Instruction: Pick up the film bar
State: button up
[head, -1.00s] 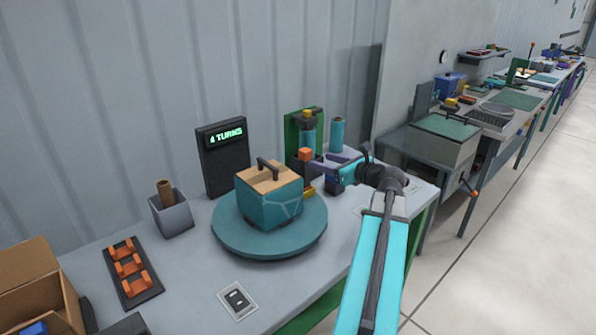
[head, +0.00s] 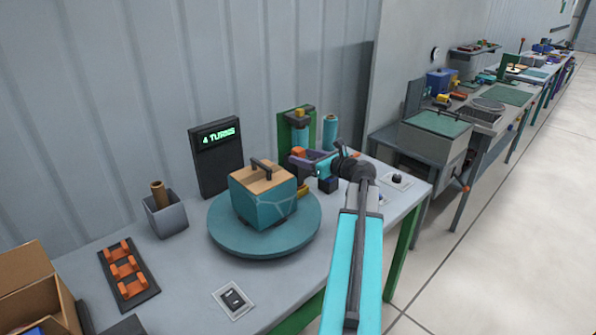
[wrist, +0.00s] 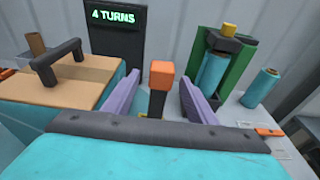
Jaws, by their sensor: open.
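The film bar appears to be the dark upright post with an orange block on top. In the wrist view this film bar (wrist: 157,92) stands between the two purple fingers of my gripper (wrist: 160,80). The fingers are open, with a visible gap on each side of the post. In the head view the orange top (head: 298,153) shows beside my gripper (head: 310,162), in front of the green stand. The lower part of the post is mostly hidden there by my gripper. I cannot tell how deep the post sits between the fingers.
A teal wrapped box (head: 265,208) with a black handle sits on the round turntable (head: 230,241), close to the left of my gripper. Behind are the green stand (head: 283,130) holding a film roll and a loose teal roll (head: 330,133). A "4 TURNS" display (head: 216,160) stands at the back.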

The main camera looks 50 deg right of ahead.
aim_at(294, 153)
jog(key=shift+x, duration=1)
jog(key=shift+p+x, duration=1.1)
jog(key=shift+x, duration=0.8)
jog(key=shift+w+d+f, duration=0.1)
jog(key=shift+w, duration=0.6)
grip_shut()
